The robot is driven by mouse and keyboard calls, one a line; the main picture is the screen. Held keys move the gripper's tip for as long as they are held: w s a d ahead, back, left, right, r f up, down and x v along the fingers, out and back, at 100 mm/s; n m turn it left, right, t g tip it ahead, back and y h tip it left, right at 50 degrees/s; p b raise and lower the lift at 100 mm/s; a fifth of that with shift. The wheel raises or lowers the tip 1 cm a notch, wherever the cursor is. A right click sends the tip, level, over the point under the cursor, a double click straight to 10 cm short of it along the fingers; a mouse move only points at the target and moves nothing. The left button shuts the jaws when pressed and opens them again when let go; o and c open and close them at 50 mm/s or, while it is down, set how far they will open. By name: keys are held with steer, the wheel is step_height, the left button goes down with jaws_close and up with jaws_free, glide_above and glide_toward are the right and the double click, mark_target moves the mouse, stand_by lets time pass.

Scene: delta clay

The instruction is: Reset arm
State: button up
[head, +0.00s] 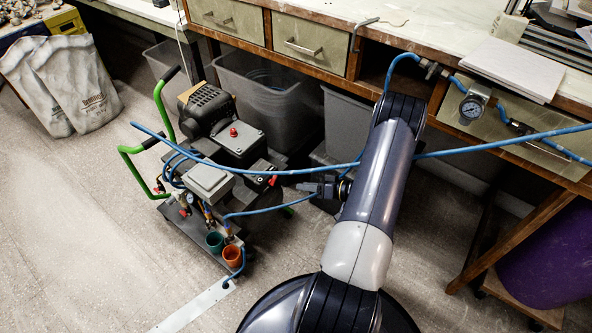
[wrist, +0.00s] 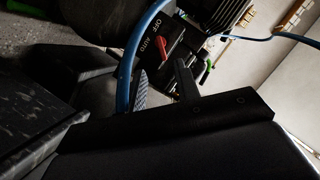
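My gripper (head: 306,187) is a small dark shape at the end of my grey arm in the head view, pointing left toward the compressor (head: 212,140). The compressor's red switch (wrist: 166,46), beside the words OFF and AUTO, is in front of the gripper in the wrist view. The red switch also shows in the head view (head: 271,181).
The workbench (head: 330,78) with drawers stands behind, with grey bins (head: 265,100) beneath. A purple barrel (head: 552,250) is at right.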

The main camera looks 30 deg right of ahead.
mark_target(273, 179)
steer(key=b+x, duration=0.2)
steer(key=x, duration=0.8)
steer(key=shift+w+a+b, duration=0.2)
steer(key=shift+w+b, duration=0.1)
